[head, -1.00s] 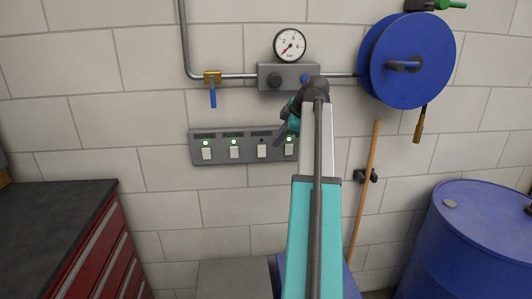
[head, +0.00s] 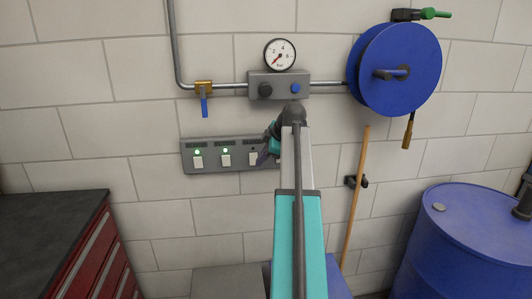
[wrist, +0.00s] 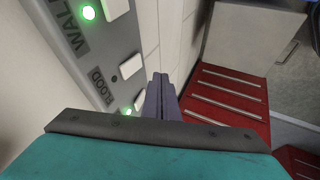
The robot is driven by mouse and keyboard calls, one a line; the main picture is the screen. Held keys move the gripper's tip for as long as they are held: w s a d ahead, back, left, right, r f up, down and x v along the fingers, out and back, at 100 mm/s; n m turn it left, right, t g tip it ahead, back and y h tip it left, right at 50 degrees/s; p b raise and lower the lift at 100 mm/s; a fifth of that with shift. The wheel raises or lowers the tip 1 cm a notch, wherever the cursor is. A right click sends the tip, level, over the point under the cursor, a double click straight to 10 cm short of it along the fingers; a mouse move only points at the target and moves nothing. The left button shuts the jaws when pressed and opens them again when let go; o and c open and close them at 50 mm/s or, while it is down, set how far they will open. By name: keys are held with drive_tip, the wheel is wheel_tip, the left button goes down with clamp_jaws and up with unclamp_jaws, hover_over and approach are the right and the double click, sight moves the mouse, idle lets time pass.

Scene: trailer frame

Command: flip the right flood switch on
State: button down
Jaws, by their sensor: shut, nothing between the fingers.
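The grey switch panel (head: 210,168) is on the wall with a row of white rocker switches. The first two switches (head: 198,162) (head: 226,160) have green lamps lit. In the wrist view, the switch with the dark lamp (wrist: 131,67) is beside a label partly reading "LOOD". Below it, a switch (wrist: 140,98) with a lit green lamp is close beside my shut, empty fingers (wrist: 163,84). Contact cannot be told.
Above the panel are a regulator box (head: 279,86) with a gauge, a pipe and a blue-handled valve (head: 204,104). A blue hose reel (head: 400,70) hangs right. A wooden pole (head: 355,200) and blue barrel (head: 470,240) stand right; a red cabinet (head: 70,260) is left.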

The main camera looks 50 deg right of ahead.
sight(252, 165)
drive_tip(key=w+d+f+p, duration=0.2)
drive_tip(key=w+f, duration=0.1)
drive_tip(key=w, duration=0.1)
drive_tip(key=shift+w+d, duration=0.3)
drive_tip(key=shift+w, duration=0.1)
drive_tip(key=shift+w+d+f+b, duration=0.1)
drive_tip(key=shift+f+b, duration=0.25)
drive_tip(key=shift+b, duration=0.5)
drive_tip(key=shift+r+t, duration=0.2)
drive_tip(key=shift+t, duration=0.1)
drive_tip(key=shift+r, duration=0.1)
